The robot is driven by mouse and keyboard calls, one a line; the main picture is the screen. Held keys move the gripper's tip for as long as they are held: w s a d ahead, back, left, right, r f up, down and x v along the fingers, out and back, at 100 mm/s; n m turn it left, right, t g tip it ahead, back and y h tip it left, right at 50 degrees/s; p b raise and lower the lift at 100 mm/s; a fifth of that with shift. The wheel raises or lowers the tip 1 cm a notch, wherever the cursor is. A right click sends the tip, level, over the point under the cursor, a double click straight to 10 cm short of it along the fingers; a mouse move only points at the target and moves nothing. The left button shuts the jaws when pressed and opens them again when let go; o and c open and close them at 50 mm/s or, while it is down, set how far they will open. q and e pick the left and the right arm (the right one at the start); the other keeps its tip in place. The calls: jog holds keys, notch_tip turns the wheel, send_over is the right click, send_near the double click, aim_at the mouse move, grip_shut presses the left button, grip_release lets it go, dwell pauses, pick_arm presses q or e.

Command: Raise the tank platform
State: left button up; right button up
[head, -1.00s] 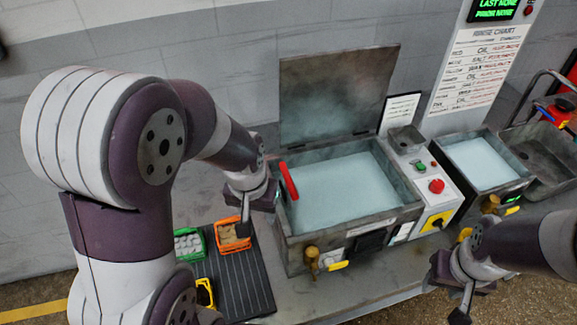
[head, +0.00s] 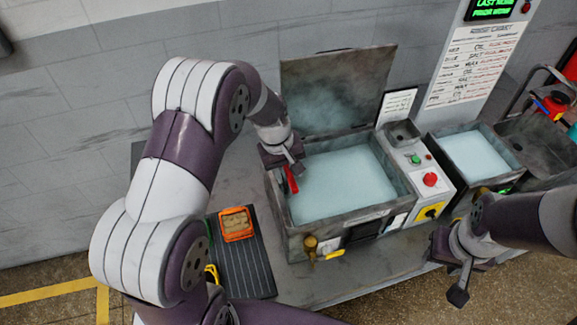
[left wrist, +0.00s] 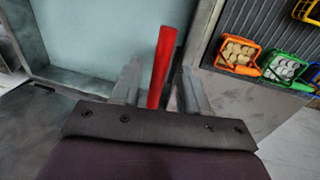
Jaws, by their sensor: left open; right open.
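The large tank (head: 345,235) stands on the bench with its lid (head: 330,90) tipped up at the back. It holds pale, cloudy liquid (head: 345,185), and the platform itself cannot be made out. A red lever (head: 291,180) sticks up at the tank's left rim. My left gripper (head: 294,168) is open at this lever. In the left wrist view the red lever (left wrist: 162,68) stands between the two spread fingers of the left gripper (left wrist: 160,85); I cannot tell whether they touch it. My right gripper (head: 461,285) is open and empty in front of the bench at the right.
An orange basket (head: 236,224) of tan pieces sits on a ribbed dark mat (head: 245,270) left of the tank. A control box (head: 430,180) with a red button adjoins the tank's right side. A smaller tank (head: 475,160) stands farther right.

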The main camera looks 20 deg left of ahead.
pick_arm(q)
jog(key=shift+f, duration=0.3)
jog(key=shift+c, duration=0.2)
grip_shut()
notch_tip(320, 180, up, 11)
jog(key=p, duration=0.6)
jog(key=shift+w, duration=0.2)
jog(key=shift+r, duration=0.1)
